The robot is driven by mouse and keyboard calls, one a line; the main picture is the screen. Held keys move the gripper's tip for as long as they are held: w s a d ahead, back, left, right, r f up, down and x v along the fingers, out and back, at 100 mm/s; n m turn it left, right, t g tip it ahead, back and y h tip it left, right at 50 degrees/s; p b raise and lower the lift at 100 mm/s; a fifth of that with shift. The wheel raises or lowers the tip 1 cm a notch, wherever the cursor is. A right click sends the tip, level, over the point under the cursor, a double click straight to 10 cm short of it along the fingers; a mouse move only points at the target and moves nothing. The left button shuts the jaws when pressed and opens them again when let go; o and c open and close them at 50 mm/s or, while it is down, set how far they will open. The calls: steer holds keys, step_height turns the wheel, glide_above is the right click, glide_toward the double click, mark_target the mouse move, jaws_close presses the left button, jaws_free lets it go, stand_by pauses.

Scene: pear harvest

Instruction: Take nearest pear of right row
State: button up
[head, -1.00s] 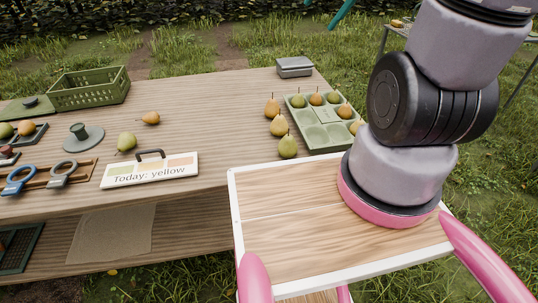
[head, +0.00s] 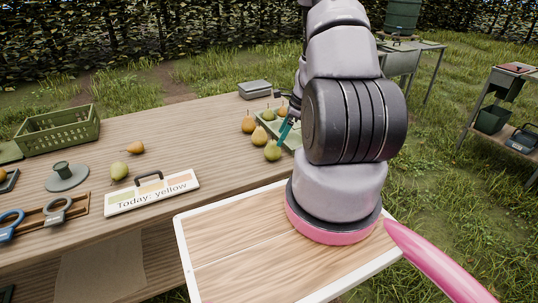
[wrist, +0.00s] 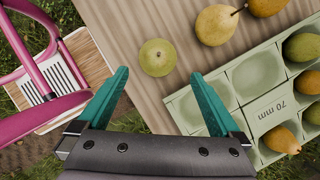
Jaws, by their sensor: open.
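A row of pears stands on the table left of the tray. Its nearest pear is green (head: 273,151), and it also shows in the wrist view (wrist: 157,57). Behind it are a yellow pear (head: 259,136) and a brownish-yellow pear (head: 248,124). My gripper (wrist: 160,80) has its teal fingers spread with nothing between them. In the wrist view the green pear lies just beyond the fingertips, in line with the gap. In the head view one teal finger (head: 285,131) shows just above and behind this pear; my arm hides the rest.
A green sizing tray (wrist: 238,80) marked "70 mm" holds several pears right of the row. A sign reading "Today: yellow" (head: 152,192) stands left. Two loose pears (head: 119,171), a green crate (head: 57,132) and a grey box (head: 255,90) are farther off. Grass lies right of the table.

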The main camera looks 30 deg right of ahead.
mark_target(273, 150)
steer(key=x, duration=0.9)
steer(key=shift+s+a, duration=0.1)
steer(key=shift+a, duration=0.05)
steer(key=c, duration=1.4)
steer(key=shift+o, duration=0.2)
steer(key=shift+r, duration=0.15)
